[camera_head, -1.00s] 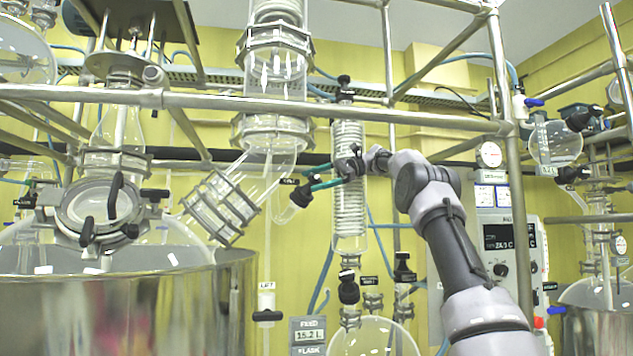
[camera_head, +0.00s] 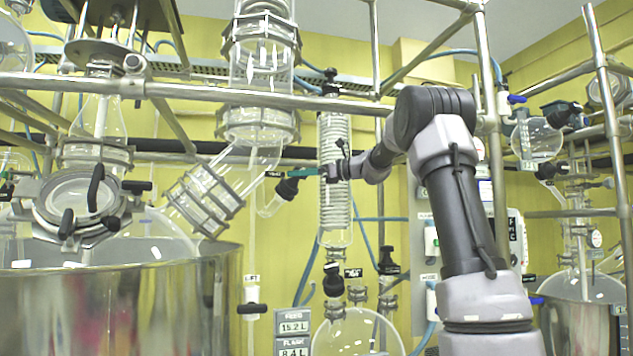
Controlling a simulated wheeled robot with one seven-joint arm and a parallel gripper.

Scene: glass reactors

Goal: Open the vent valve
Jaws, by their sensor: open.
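My gripper (camera_head: 291,173) is at the middle, in front of the coiled glass condenser (camera_head: 334,205), its green fingers pointing left. The fingers overlap in this view, so the gap between them is hard to see; they are open. Just below the fingertips is a black fitting (camera_head: 287,188) on the end of a short curved glass side arm (camera_head: 268,203), with a small black label beside it that I cannot read. It may be the vent valve. I cannot tell whether the fingers touch it or how its handle stands.
A metal rail (camera_head: 200,92) crosses above my gripper. A large steel vessel (camera_head: 120,300) with a clamped glass port (camera_head: 80,200) is at left. A round flask (camera_head: 357,335) stands below the condenser, beside the feed and flask display (camera_head: 293,328). Upright posts stand at right.

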